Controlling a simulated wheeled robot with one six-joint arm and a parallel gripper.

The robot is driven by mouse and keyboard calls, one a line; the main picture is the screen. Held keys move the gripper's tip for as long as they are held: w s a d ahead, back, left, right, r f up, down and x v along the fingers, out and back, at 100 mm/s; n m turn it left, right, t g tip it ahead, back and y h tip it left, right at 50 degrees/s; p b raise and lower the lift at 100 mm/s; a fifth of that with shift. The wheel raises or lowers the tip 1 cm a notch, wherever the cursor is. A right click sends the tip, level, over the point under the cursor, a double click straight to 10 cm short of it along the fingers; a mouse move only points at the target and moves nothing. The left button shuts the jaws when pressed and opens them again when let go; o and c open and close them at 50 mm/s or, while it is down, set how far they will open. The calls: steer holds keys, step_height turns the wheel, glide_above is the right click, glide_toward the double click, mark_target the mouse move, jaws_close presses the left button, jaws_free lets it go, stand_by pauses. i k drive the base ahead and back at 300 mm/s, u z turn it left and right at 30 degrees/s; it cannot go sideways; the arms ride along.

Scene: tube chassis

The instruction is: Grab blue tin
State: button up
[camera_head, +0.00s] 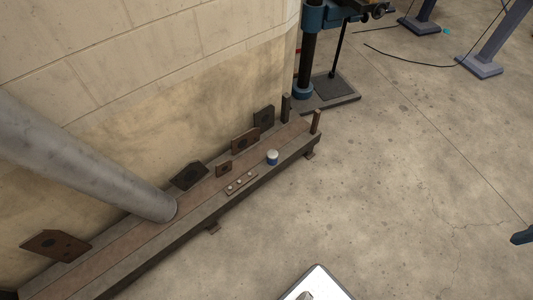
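A small blue tin (272,158) with a pale top stands upright on a long low beam-like rack (157,243) along the wall. It sits near the rack's far right part, close to its front edge. My gripper is not clearly in view. A white panel with a grey piece on it (314,288) shows at the bottom edge and seems part of my own body. Nothing touches the tin.
A thick grey tube (85,155) slants down onto the rack. Dark plates (190,175) lean along the wall side, and a small strip with knobs (240,183) lies left of the tin. A blue machine stand (305,90) stands behind. The concrete floor in front is clear.

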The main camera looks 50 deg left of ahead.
mark_target(272, 155)
steer(key=u, duration=0.85)
steer(key=i, duration=0.95)
steer(key=u, duration=0.95)
